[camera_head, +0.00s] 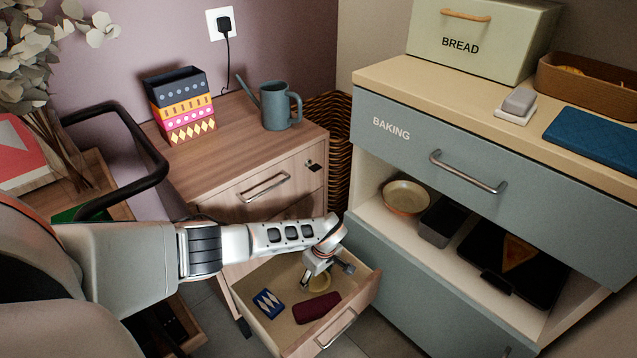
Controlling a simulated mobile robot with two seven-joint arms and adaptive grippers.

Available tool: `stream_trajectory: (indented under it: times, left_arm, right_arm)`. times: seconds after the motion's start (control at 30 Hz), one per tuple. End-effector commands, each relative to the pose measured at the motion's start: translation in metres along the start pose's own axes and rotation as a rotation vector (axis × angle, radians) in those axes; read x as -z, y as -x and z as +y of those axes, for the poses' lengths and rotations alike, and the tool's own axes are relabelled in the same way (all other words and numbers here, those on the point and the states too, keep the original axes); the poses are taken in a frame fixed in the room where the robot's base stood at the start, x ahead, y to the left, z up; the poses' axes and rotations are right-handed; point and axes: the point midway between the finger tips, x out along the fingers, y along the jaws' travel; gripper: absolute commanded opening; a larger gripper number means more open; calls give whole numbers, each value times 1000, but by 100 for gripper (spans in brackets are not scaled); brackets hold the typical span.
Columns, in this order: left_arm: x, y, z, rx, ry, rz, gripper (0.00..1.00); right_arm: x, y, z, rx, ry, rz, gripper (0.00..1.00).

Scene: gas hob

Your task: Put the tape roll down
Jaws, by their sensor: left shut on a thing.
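My left gripper (309,279) reaches down into an open wooden drawer (262,327) of the low cabinet. It is shut on the tape roll (321,283), a small yellowish ring only partly visible at the fingertips. The roll is low inside the drawer, near its back right. I cannot tell whether it touches the drawer floor. My right gripper is not in view.
The drawer also holds a blue-and-white patterned box (268,303) and a dark red case (317,307), with bare floor around them. A grey-blue watering can (277,106) and a patterned bin (181,105) stand on the cabinet. The blue-grey kitchen unit (425,285) is close at right.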

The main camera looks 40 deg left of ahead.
Motion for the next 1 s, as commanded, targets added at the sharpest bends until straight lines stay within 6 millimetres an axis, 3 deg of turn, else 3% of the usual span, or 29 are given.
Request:
stream_trajectory:
  times: [0.43,0.47,0.5,0.87,1.0]
  left_arm:
    - [0,-3,3,-5,-2,1,38]
    - [0,-2,3,-5,-2,1,65]
    - [0,-2,3,-6,-1,1,76]
    - [0,0,4,-7,0,0,77]
    - [2,15,7,-14,0,1,77]
  right_arm:
    - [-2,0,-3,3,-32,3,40]
    - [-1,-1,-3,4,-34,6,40]
    - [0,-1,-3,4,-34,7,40]
    - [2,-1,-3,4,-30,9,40]
    - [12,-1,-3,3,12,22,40]
